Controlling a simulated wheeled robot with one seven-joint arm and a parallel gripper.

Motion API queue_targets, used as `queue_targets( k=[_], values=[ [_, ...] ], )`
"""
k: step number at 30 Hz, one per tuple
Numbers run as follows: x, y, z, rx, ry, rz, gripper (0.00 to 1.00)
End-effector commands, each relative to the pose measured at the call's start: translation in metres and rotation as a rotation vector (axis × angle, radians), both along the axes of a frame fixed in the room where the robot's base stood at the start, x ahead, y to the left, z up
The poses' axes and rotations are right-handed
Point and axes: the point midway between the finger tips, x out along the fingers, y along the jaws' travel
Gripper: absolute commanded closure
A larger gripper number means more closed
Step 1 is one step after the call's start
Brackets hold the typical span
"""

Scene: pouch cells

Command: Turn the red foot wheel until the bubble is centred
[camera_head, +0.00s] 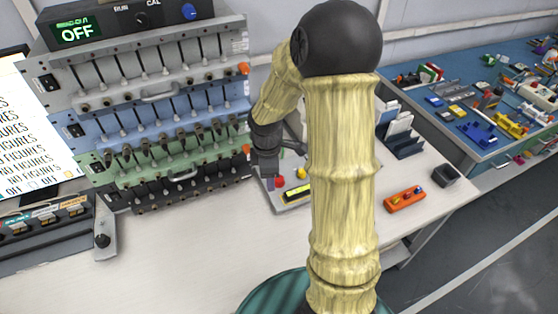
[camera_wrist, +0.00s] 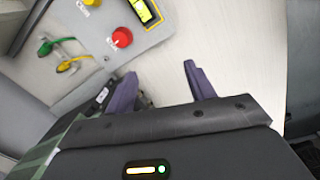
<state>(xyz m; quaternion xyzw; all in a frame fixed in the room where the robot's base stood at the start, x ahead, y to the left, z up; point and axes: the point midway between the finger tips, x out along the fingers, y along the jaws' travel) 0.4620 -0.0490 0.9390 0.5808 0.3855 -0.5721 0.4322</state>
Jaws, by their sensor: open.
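The red foot wheel (camera_wrist: 122,38) is a round red knob on a light grey plate (camera_wrist: 85,50) in the wrist view. It also shows in the head view (camera_head: 279,182). Next to it is the yellow-green bubble level (camera_wrist: 142,10), cut off by the top edge; in the head view (camera_head: 298,192) it is a small bright bar. I cannot tell where the bubble sits. A yellow knob (camera_wrist: 90,2) is at the top edge. My gripper (camera_wrist: 158,80) is open, with two purple fingers apart and nothing between them. The red wheel lies beyond the fingertips, apart from them.
A rack of cell channels (camera_head: 160,95) with an "OFF" display stands left of my arm. An orange box (camera_head: 404,199) and a dark block (camera_head: 445,176) lie right on the white bench. Bare bench lies in front.

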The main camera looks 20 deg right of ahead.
Motion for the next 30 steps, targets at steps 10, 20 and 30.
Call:
queue_targets(
  k=[10,20,30],
  values=[
    [0.051,-0.04,0.053,0.016,0.061,0.573,0.46],
    [0.069,-0.058,0.057,0.026,0.065,0.808,0.46],
    [0.068,-0.057,0.053,0.025,0.066,0.806,0.46]
  ],
)
